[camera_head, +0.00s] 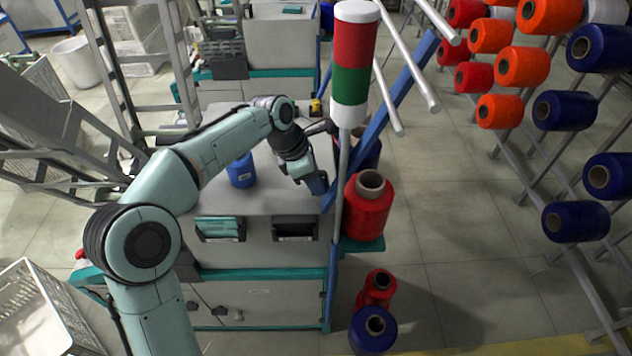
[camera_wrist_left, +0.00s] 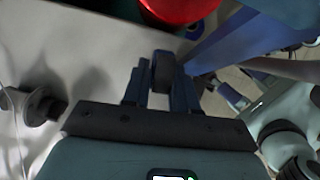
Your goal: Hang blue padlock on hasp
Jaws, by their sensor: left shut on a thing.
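My left gripper (camera_head: 317,183) is over the right side of the grey cabinet top, beside the blue slanted post. In the left wrist view its two dark fingers (camera_wrist_left: 162,88) are closed on a small dark, rounded block (camera_wrist_left: 163,70). The block lies between the fingertips; its colour is too dark to confirm it as the blue padlock. I cannot make out a hasp in either view. My right gripper is not in view.
A blue container (camera_head: 241,171) stands on the cabinet top (camera_head: 265,200). A large red bobbin (camera_head: 367,212) stands just right of the gripper, near the signal-light pole (camera_head: 341,180). A rack of bobbins (camera_head: 562,112) fills the right. Open floor lies between.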

